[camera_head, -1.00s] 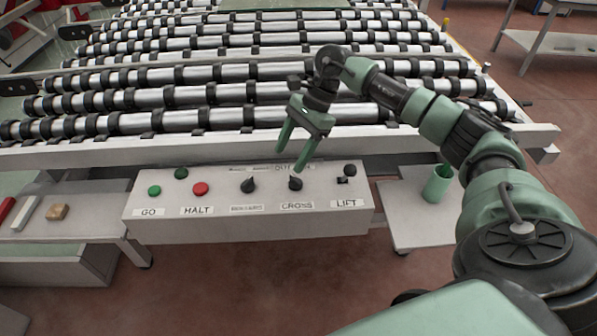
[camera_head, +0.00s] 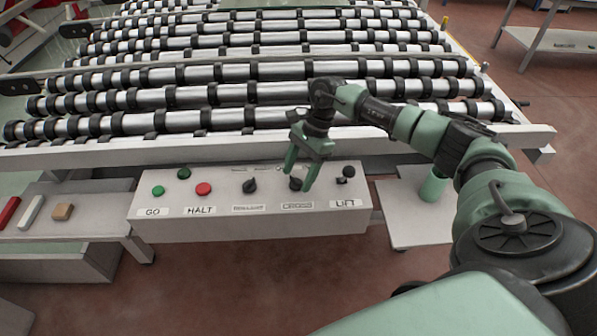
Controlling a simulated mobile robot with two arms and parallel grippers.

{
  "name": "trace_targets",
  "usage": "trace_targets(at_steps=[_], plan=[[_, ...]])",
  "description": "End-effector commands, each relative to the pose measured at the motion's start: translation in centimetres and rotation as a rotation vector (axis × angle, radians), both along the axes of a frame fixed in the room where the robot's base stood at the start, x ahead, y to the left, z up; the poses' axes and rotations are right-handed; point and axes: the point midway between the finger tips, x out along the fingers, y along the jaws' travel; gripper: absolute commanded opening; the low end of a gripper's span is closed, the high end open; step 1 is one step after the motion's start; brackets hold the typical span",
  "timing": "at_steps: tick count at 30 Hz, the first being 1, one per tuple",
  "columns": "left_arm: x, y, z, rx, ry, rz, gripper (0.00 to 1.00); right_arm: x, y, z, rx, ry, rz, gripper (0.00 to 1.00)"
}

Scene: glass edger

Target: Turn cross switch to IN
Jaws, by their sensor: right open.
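The control box (camera_head: 180,230) is a white panel at the front of the roller table. The cross switch (camera_head: 296,184) is a black knob above the CROSS label (camera_head: 297,205). My right gripper (camera_head: 298,182) is open, pointing down, with its two green fingers on either side of the cross switch. The fingers partly hide the knob, so I cannot tell which way it points or whether they touch it. My left gripper is not in view.
The box also has a green GO button (camera_head: 158,191), a red HALT button (camera_head: 204,189), another black knob (camera_head: 249,186) and the LIFT switch (camera_head: 343,181). A green cup (camera_head: 433,188) stands on a side shelf at right. Rollers (camera_head: 200,95) lie behind.

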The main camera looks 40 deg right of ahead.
Motion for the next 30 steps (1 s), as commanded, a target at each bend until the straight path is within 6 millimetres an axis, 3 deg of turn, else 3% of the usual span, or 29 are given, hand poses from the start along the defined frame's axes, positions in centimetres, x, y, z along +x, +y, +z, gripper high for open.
trace_targets(at_steps=[2, 8, 20, 30], plan=[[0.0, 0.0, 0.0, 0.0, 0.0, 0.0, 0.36, 0.0, 0.0, 0.0, 0.0, 0.0, 0.0, 0.56], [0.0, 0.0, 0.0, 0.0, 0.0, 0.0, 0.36, 0.0, 0.0, 0.0, 0.0, 0.001, 0.0, 0.0], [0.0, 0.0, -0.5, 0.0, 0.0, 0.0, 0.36, -0.2, 0.0, -0.1, 0.0, 0.001, -0.071, 0.0], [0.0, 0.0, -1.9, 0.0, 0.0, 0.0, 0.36, -0.4, 0.0, -0.2, 0.0, -0.001, -0.335, 0.0]])
